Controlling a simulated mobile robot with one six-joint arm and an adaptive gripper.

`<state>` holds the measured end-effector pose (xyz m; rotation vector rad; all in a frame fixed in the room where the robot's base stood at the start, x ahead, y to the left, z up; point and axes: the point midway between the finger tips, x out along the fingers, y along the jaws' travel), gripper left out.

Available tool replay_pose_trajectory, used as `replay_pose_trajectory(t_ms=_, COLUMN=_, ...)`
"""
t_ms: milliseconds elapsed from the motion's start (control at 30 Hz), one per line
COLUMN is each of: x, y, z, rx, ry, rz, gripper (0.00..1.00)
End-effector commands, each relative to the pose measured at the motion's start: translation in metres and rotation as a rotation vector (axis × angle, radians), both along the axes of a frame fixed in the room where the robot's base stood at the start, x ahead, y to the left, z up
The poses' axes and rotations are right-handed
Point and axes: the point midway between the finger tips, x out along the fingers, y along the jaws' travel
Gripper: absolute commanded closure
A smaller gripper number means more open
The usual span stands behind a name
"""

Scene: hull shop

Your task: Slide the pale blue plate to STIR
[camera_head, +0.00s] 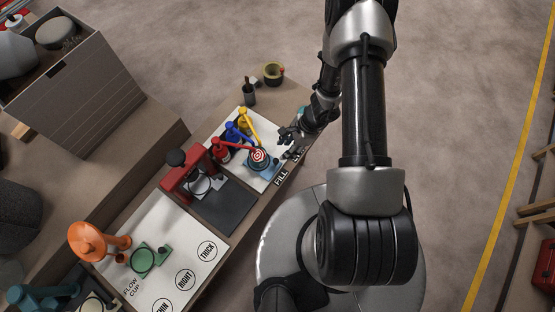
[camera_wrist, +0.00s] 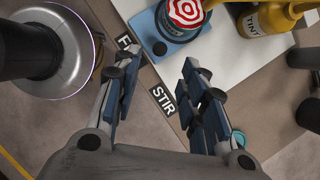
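The pale blue plate (camera_head: 268,173) lies on the white sheet beside the FILL label (camera_head: 281,178). In the wrist view the plate (camera_wrist: 147,33) is at the top centre, with a black knob (camera_wrist: 160,48) near its corner. A cup with a red and white ringed top (camera_wrist: 186,12) stands on it. The STIR label (camera_wrist: 162,101) is on the table edge, between my fingers in the wrist view. My gripper (camera_wrist: 160,78) is open and empty, apart from the plate. In the head view my gripper (camera_head: 290,141) is above the STIR end of the bench, partly hiding that label.
Yellow, blue and red pump bottles (camera_head: 222,152) stand behind the plate, their spouts reaching toward the cup. A red machine (camera_head: 187,175) stands to the left. A dark pot with tools (camera_head: 249,95) and a tape roll (camera_head: 273,73) are at the bench's far end.

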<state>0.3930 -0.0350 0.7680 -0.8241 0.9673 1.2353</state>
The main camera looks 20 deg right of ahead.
Motion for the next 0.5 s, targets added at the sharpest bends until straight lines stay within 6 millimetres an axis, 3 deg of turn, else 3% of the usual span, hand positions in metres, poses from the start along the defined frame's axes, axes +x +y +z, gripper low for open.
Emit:
replay_pose_trajectory(t_ms=33, x=-0.001, y=0.005, z=-0.015, rx=0.001, ry=0.003, rz=0.002, gripper=0.61)
replay_pose_trajectory(t_ms=200, x=0.002, y=0.019, z=-0.048, rx=0.000, ry=0.002, rz=0.002, gripper=0.61)
replay_pose_trajectory(t_ms=500, x=0.005, y=0.033, z=-0.081, rx=0.000, ry=-0.001, rz=0.002, gripper=0.61)
